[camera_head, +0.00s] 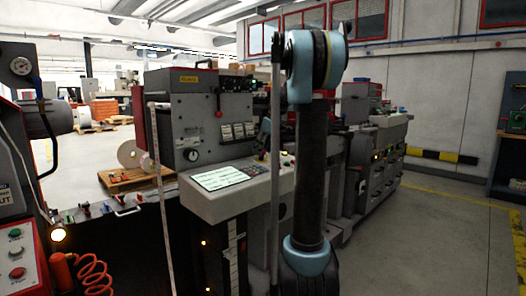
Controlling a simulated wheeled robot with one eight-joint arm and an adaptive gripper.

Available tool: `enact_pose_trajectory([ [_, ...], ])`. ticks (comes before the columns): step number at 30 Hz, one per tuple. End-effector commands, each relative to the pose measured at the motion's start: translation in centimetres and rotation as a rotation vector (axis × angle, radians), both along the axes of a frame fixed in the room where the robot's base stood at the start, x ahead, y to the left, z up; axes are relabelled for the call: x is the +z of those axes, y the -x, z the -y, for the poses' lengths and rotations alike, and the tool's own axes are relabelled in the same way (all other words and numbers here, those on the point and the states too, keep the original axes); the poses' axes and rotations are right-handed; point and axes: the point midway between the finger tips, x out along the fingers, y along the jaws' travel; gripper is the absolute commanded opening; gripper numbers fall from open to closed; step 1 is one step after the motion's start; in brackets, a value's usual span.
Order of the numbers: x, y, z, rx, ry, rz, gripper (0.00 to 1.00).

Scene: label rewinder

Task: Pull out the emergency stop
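A small red knob (219,114) sits on the front of the grey machine head (185,108), at the middle left. A red button (17,273) also shows on the red control box at the lower left, below a green one. I cannot tell for certain which is the emergency stop, or whether either is pressed in. My arm stands upright right of the middle. A small blue and dark part behind the thin rod looks like the end of my arm with my gripper (262,140), above the console. It is too small and too covered to show its fingers.
A sloped console (228,185) with a lit screen juts out below the machine head. A red box (20,255) with a coiled red hose (95,273) stands at the lower left. Open grey floor (430,240) lies at the right, with a yellow line.

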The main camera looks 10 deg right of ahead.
Motion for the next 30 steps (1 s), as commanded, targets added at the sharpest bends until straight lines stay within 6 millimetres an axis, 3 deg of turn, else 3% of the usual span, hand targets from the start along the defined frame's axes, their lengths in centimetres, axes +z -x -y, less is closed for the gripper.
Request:
enact_pose_trajectory([
  [8,1.0,0.3,0.3,0.000,0.000,0.000,0.53],
  [21,8.2,2.4,2.4,-0.002,0.000,-0.001,0.53],
  [30,10.8,3.1,3.1,0.000,0.000,-0.001,0.53],
])
